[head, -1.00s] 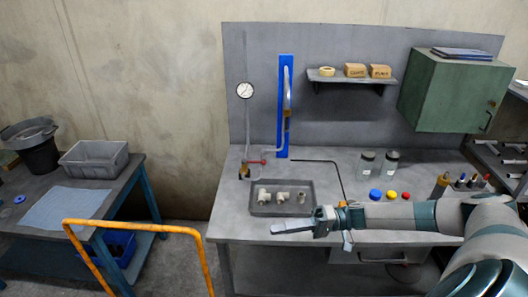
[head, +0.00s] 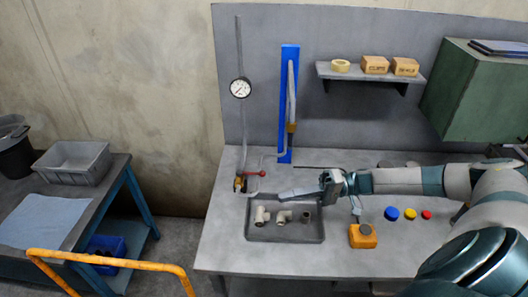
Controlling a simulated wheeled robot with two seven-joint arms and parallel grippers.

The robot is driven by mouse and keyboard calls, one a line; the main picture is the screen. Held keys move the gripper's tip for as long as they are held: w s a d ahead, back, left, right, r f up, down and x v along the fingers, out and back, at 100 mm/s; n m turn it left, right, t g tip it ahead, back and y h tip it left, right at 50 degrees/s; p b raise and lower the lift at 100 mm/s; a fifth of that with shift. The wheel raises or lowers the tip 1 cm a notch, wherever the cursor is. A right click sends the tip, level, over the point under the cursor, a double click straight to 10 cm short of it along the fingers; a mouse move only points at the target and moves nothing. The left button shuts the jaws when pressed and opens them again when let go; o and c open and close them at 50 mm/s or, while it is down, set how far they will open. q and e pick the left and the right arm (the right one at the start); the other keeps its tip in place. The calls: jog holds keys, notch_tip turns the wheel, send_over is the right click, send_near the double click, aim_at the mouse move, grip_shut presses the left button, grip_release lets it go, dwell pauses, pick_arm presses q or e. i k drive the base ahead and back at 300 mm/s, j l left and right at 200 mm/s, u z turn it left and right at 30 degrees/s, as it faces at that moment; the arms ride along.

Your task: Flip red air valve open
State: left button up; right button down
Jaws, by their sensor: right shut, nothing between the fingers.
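The red air valve handle (head: 256,174) is a small red lever at the back left of the workbench. It extends to the right from a brass valve body (head: 239,183) at the foot of a grey pipe. My right gripper (head: 286,193) is shut and empty, with its fingers pointing left. In the picture its tips are just right of and below the red handle, over the back edge of the parts tray. They look apart from the handle, though their height above the bench is hard to tell. My left gripper is not in view.
A grey tray (head: 250,228) holds several pipe fittings. A pressure gauge (head: 240,88) is on the pipe above the valve. A blue upright panel (head: 288,60) stands behind the gripper. An orange box (head: 362,236) and coloured buttons (head: 391,213) lie in front of my right arm.

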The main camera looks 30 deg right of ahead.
aim_at(239, 173)
jog(key=i+l, duration=0.75)
jog(key=l, duration=0.15)
